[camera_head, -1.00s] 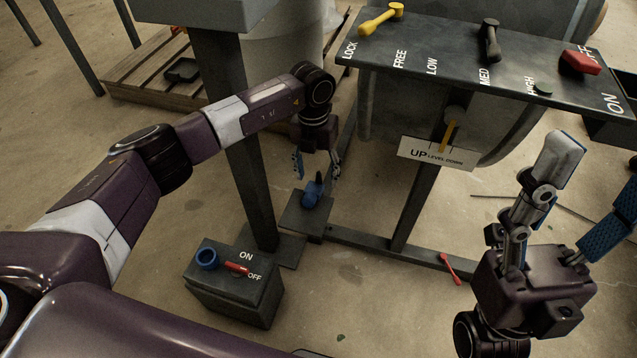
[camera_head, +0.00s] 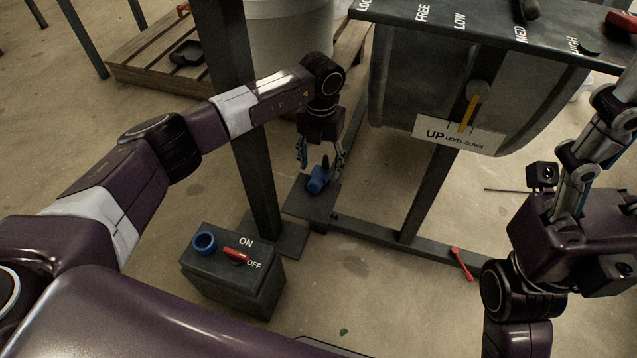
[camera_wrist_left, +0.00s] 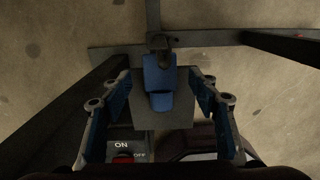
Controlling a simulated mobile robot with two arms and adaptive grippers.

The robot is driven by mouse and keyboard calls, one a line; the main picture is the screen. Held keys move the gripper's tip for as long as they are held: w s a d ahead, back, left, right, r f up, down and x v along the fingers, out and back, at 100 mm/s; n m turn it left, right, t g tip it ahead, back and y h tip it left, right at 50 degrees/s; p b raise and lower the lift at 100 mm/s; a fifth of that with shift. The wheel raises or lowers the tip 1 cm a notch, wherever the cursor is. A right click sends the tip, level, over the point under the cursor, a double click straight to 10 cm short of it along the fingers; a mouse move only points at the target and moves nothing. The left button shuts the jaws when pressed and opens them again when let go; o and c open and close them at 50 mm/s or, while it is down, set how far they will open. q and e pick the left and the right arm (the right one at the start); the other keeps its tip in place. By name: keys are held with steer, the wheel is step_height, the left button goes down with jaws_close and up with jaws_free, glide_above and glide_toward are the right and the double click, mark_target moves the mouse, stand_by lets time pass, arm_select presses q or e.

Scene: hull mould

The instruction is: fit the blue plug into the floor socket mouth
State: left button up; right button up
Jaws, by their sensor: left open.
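The blue plug (camera_head: 317,181) rests on a grey plate (camera_head: 303,199) low on the dark stand. In the left wrist view the plug (camera_wrist_left: 158,82) lies between the two blue-padded fingers, with a gap on each side. My left gripper (camera_head: 322,160) is open, pointing down just above the plug, not closed on it. The socket mouth, a blue ring (camera_head: 204,243), is on top of a dark floor box (camera_head: 233,285) at the lower left. My right gripper is partly in view at the right edge; its fingers run up and out of the picture, so its opening cannot be judged.
A red switch (camera_head: 236,254) marked ON and OFF sits beside the ring. The control panel (camera_head: 480,30) and mould overhang the upper right. A red tool (camera_head: 462,264) lies near the stand's foot bar.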

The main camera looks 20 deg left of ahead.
arm_select(q)
steer(key=shift+f+b, duration=0.65)
steer(key=shift+f, duration=0.45)
steer(key=c, duration=1.3)
